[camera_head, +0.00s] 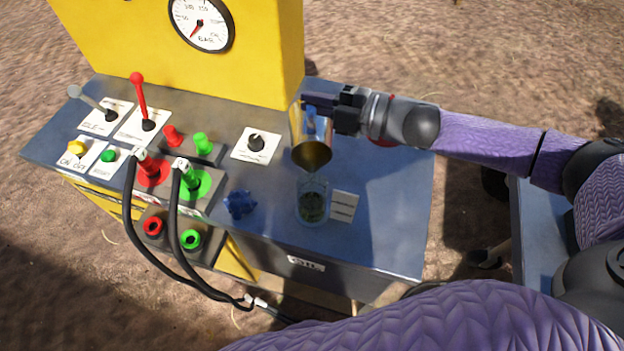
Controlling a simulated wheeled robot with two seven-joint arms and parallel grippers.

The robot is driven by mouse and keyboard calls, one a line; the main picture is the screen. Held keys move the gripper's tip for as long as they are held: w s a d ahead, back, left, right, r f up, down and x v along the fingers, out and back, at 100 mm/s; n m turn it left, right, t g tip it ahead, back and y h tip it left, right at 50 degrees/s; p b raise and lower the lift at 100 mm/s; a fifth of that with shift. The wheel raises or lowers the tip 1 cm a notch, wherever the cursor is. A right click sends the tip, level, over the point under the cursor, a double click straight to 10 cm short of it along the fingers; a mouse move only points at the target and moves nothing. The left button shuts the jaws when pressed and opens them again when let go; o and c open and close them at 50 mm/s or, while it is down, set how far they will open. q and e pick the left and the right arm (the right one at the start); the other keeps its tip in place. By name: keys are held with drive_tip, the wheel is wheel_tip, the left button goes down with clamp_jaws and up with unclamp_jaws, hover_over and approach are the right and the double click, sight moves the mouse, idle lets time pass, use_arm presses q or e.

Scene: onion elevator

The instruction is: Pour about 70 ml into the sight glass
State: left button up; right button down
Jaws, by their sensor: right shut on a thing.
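My right gripper (315,112) comes in from the right and is shut on a shiny metal jug (311,153). The jug is tilted, its dark mouth facing toward me and down, just above the sight glass (312,203). The sight glass is a clear cylinder on the grey-blue console top, with dark greenish content low inside. I cannot clearly make out a stream between jug and glass. A small white card with dark lines (344,206) is to the right of the glass. My left gripper is out of view.
A blue cap-like knob (240,204) is left of the glass. Red and green hose couplings (190,180) with black hoses, levers (142,105) and buttons fill the left. A yellow panel with a gauge (201,22) stands behind. The console's right top (395,215) is clear.

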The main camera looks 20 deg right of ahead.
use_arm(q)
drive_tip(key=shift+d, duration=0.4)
use_arm(e)
drive_tip(key=shift+s+a+r+n, duration=0.1)
drive_tip(key=shift+s+r+n, duration=0.1)
drive_tip(key=shift+s+n, duration=0.1)
drive_tip(key=w+m, duration=0.1)
drive_tip(key=w+d+f+m, duration=0.1)
drive_tip(key=shift+w+f+h, duration=0.1)
drive_tip(key=shift+w+h, duration=0.2)
drive_tip(key=shift+w, duration=0.1)
drive_tip(key=shift+w+d+m+g, duration=0.1)
drive_tip(key=shift+w+m+g, duration=0.15)
drive_tip(key=shift+m, duration=0.25)
drive_tip(key=shift+s, duration=0.2)
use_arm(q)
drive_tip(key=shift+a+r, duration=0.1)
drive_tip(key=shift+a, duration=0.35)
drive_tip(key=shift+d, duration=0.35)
